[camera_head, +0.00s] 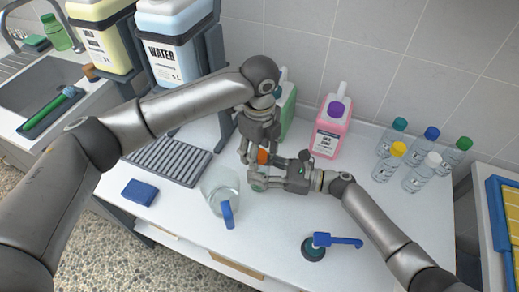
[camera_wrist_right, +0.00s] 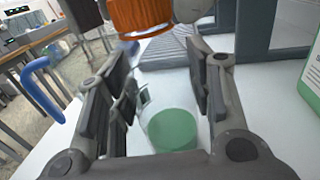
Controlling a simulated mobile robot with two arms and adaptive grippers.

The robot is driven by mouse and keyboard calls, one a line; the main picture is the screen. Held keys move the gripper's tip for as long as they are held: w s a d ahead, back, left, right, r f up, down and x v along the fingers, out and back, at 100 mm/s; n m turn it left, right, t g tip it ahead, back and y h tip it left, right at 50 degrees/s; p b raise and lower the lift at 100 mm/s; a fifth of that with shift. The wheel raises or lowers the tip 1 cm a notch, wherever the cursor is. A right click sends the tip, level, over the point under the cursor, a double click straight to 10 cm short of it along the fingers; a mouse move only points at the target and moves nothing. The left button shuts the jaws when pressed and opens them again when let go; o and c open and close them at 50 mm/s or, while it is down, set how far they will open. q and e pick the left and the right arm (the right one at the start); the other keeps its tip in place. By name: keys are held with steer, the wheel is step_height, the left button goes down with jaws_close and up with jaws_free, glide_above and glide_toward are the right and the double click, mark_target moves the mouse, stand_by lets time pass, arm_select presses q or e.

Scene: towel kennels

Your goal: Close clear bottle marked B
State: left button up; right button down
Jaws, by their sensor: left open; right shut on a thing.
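A small clear bottle with green liquid (camera_wrist_right: 172,130) is between the fingers of my right gripper (camera_head: 268,172), which is shut on it. In the head view the bottle (camera_head: 258,184) is mostly hidden by the grippers. No letter B is readable on it. An orange cap (camera_head: 263,157) is at the fingertips of my left gripper (camera_head: 258,160), which is open around it, above the bottle. The cap also shows large at the top of the right wrist view (camera_wrist_right: 142,15). I cannot tell whether it sits on the bottle neck or is apart from it.
A clear jug with a blue handle (camera_head: 221,190) stands just left of the grippers. A pink bottle (camera_head: 331,128) and a green container (camera_head: 288,108) stand behind. Several capped clear bottles (camera_head: 388,165) stand at right. A blue-handled tool (camera_head: 314,248) lies in front.

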arm_select(q)
steer(key=shift+r, duration=0.1)
step_height(320, 180, up, 12)
stand_by(0.4)
arm_select(e)
steer(key=c, duration=0.6)
jaws_free()
steer(key=v, duration=1.2)
